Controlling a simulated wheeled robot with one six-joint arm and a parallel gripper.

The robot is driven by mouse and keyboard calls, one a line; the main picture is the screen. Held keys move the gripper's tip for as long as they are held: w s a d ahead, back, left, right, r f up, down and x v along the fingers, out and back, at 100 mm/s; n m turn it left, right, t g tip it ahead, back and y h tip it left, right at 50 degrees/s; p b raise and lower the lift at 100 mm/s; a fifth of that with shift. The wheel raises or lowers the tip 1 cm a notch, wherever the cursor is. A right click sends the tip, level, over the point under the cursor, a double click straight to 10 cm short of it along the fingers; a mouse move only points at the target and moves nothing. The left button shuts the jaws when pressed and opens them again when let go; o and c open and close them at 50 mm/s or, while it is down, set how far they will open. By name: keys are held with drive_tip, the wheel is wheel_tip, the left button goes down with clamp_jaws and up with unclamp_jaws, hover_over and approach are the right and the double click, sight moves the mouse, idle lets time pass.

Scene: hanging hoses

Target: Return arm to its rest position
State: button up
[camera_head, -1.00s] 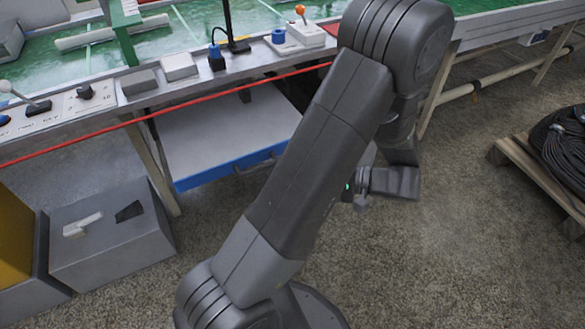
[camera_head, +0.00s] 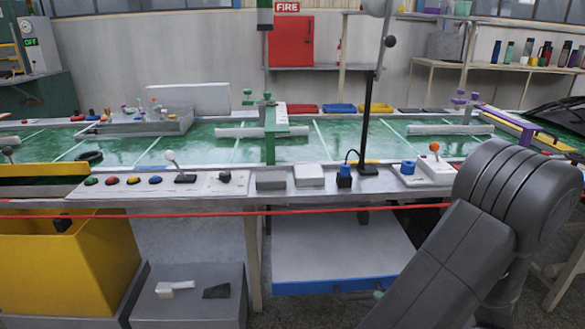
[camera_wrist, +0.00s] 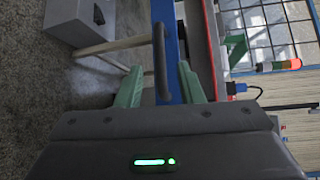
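My arm (camera_head: 455,255) is folded at the lower right of the head view, its thick dark elbow in front of the bench's right part. It hides most of the wrist, and the fingers cannot be made out there. In the wrist view my gripper (camera_wrist: 160,68) shows two green fingers spread apart, with nothing held between them. Beyond the fingers are a blue-edged drawer or shelf front (camera_wrist: 172,40) and its dark handle (camera_wrist: 161,55); they look apart from the fingers.
A long bench with a green top (camera_head: 340,140) crosses the head view, with a red line (camera_head: 300,211) along its front. A yellow bin (camera_head: 75,265) and a grey box (camera_head: 190,300) stand at lower left.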

sight(361, 296)
drive_tip(key=b+x, duration=0.1)
drive_tip(key=x, duration=0.5)
drive_tip(key=shift+w, duration=0.15)
